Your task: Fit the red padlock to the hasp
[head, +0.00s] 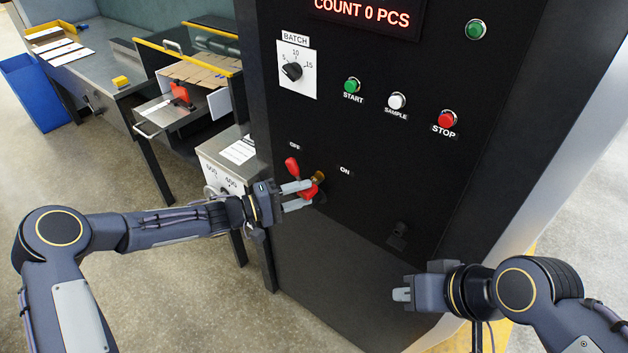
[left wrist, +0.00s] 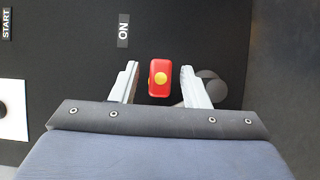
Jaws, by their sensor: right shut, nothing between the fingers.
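The red padlock (head: 308,191) is at the black cabinet front, below and left of the ON label. In the left wrist view it is a red block (left wrist: 153,89) with a yellow round spot. My left gripper (head: 303,195) has its fingers on either side of it. The left wrist view shows a gap at each finger (left wrist: 160,84), so the gripper is open around it. A brass-coloured part (head: 319,176), perhaps the hasp, is beside the padlock. Whether the shackle is through it is hidden. My right gripper (head: 401,294) is shut and empty, apart at lower right.
A red handle (head: 292,166) stands by the OFF label, just above my left fingers. The cabinet (head: 430,165) carries a dial (head: 292,71), buttons and a small black fitting (head: 398,235). A metal bench with trays (head: 185,110) is at left. Floor between my arms is clear.

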